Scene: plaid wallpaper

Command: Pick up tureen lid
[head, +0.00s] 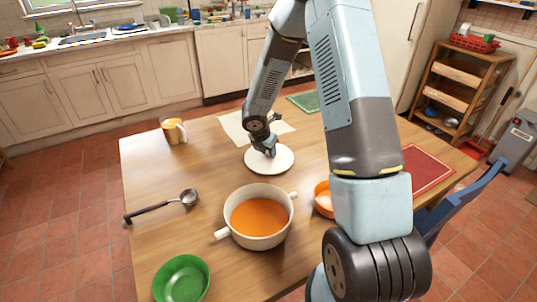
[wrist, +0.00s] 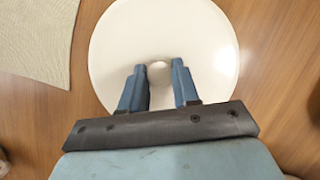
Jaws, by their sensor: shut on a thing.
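The tureen lid (head: 268,161) is a round, cream-white disc on the wooden table, beyond the tureen. It also shows in the wrist view (wrist: 200,40), with a small round knob at its middle. My gripper (head: 270,150) is over the middle of the lid. In the wrist view its two blue fingers (wrist: 160,85) stand either side of the knob, and it is shut on the lid by this knob. I cannot tell whether the lid is touching the table. The open tureen (head: 225,235) is cream, two-handled and holds orange soup.
A ladle (head: 165,204), a green bowl (head: 182,280) and a mug (head: 174,130) stand on the left of the table (head: 210,165). An orange bowl (head: 322,198) is partly behind my arm. A beige mat (head: 236,128) lies beyond the lid. A red mat (head: 425,172) and blue chair (head: 465,200) are right.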

